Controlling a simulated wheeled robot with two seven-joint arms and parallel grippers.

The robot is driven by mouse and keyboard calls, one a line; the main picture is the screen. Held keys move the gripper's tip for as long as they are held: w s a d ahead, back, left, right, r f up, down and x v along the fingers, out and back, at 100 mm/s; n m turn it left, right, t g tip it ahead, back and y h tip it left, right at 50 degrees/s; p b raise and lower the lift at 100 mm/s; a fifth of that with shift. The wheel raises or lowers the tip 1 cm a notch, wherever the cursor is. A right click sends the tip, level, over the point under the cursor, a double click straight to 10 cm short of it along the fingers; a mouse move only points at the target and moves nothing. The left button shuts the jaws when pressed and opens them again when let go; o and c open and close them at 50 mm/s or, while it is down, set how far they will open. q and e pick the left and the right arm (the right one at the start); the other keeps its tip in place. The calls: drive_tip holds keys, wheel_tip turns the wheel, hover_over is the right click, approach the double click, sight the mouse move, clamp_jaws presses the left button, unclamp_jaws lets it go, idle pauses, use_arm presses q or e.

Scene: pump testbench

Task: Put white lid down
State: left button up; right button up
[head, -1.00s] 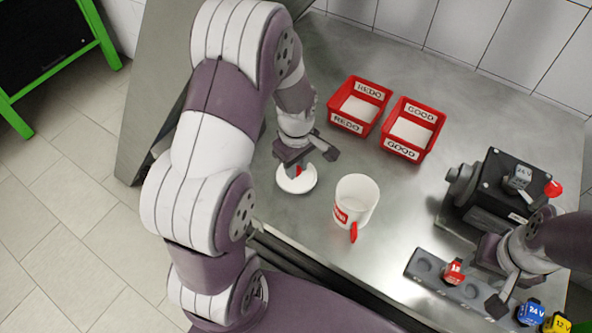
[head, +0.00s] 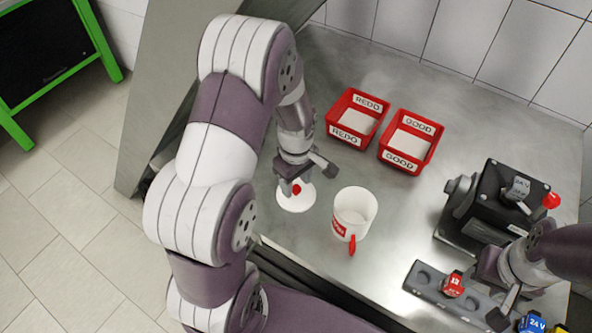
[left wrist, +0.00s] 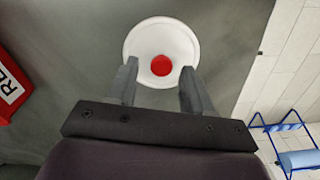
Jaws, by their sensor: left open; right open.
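The white lid (head: 298,202) with its red knob lies on the steel table, left of the white mug. In the left wrist view the lid (left wrist: 161,35) shows whole, with its knob between and just beyond the fingertips. My right gripper (head: 508,302) is open at the lower right, near the grey block holder.
A white mug (head: 358,208) with a red handle stands right of the lid. Red REDO (head: 345,134) and GOOD (head: 400,160) boxes are behind. A black pump (head: 490,205) and a grey holder (head: 430,285) with a red block (head: 453,285) are at the right.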

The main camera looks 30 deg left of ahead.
sight(296, 187)
use_arm(q)
wheel_tip(296, 187, up, 10)
drive_tip(key=s+d+f+m, duration=0.1)
drive_tip(key=s+d+m, duration=0.1)
drive_tip(key=s+m, duration=0.2)
drive_tip(key=s+d+m+t, duration=0.1)
drive_tip(key=s+d+m, duration=0.2)
drive_tip(key=m, duration=0.7)
drive_tip(key=shift+s+d+f+b, duration=0.35)
drive_tip(key=shift+s, duration=0.6)
drive_tip(key=shift+s, duration=0.1)
